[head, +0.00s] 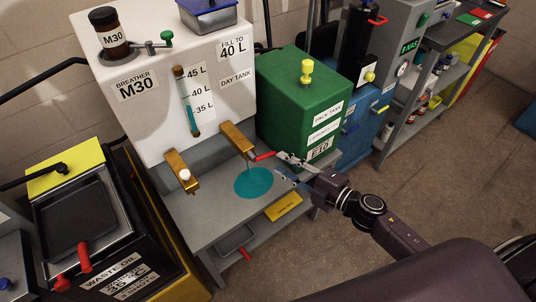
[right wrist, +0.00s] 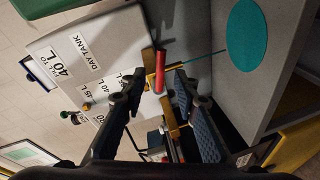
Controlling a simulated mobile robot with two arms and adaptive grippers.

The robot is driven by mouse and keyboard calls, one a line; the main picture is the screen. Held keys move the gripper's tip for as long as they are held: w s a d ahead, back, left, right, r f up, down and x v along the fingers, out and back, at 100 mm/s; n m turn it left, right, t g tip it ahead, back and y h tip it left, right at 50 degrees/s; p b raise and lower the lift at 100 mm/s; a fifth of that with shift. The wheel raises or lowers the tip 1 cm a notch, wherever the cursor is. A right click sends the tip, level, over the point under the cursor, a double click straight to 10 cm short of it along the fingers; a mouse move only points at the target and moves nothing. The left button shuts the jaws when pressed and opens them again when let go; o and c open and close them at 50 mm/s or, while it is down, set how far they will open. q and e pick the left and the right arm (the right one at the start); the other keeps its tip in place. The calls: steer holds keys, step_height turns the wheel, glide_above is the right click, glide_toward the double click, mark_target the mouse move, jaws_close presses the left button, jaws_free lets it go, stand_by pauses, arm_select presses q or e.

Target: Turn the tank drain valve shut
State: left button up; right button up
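The white day tank (head: 150,85) stands at centre left in the head view. A brass drain fitting (head: 236,138) with a red lever (head: 265,156) sticks out of its lower front. A thin teal stream runs from it down to a teal puddle (head: 253,184) on the grey stand. My right gripper (head: 288,170) is just right of the lever's end. In the right wrist view the fingers are spread, with the red lever (right wrist: 160,72) showing between and just beyond the fingertips (right wrist: 159,78). I cannot tell whether they touch it. My left gripper is not in view.
A second brass fitting (head: 181,172) with a white knob is left of the drain. A green pack tank (head: 300,100) stands close behind my right gripper. A yellow-lidded waste oil bin (head: 70,165) is at left. Open floor (head: 440,170) lies at right.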

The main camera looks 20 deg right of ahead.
mark_target(268, 155)
steer(key=x, duration=0.7)
steer(key=shift+d+f+p, duration=0.1)
steer(key=shift+p, duration=0.2)
steer(key=shift+c, duration=0.3)
jaws_close()
